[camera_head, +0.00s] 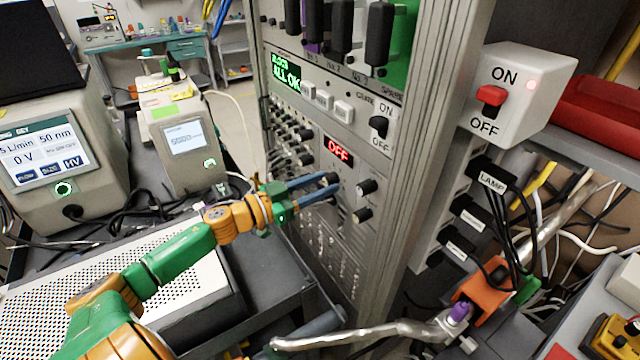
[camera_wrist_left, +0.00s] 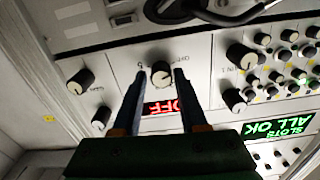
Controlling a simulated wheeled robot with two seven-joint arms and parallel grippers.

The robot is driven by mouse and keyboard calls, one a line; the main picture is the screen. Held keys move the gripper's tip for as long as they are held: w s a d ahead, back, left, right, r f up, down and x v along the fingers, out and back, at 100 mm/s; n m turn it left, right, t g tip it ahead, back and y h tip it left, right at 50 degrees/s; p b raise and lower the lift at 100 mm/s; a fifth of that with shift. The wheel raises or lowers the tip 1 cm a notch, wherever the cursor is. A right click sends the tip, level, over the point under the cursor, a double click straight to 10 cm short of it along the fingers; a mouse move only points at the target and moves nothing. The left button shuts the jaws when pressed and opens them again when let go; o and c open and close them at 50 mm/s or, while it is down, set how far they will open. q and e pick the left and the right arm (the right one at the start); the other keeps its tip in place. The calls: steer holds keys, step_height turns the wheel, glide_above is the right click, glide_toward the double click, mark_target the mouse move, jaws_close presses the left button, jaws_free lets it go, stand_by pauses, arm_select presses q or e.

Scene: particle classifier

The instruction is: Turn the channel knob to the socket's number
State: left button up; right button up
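My left gripper (camera_head: 328,188) reaches the rack's front panel, its two blue fingers pointing at it. In the left wrist view the gripper (camera_wrist_left: 160,78) has one fingertip on each side of a black knob with a pale face (camera_wrist_left: 161,74). Small gaps seem to show between knob and fingers. A red display (camera_head: 338,150) beside this knob reads OFF; it also shows in the wrist view (camera_wrist_left: 160,107). In the head view the fingers hide this knob. A power strip with black plugs (camera_head: 490,180), one labelled LAMP, stands on the right. No socket number is readable. My right gripper is not visible.
Other knobs (camera_head: 366,187) sit close by on the rack panel. A green display (camera_head: 286,73) reads ALL OK. A white ON/OFF switch box (camera_head: 520,85) with a red rocker is at the upper right. Instruments (camera_head: 55,150) and cables crowd the left bench.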

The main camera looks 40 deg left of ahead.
arm_select(q)
steer(key=shift+a+f, duration=0.1)
jaws_close()
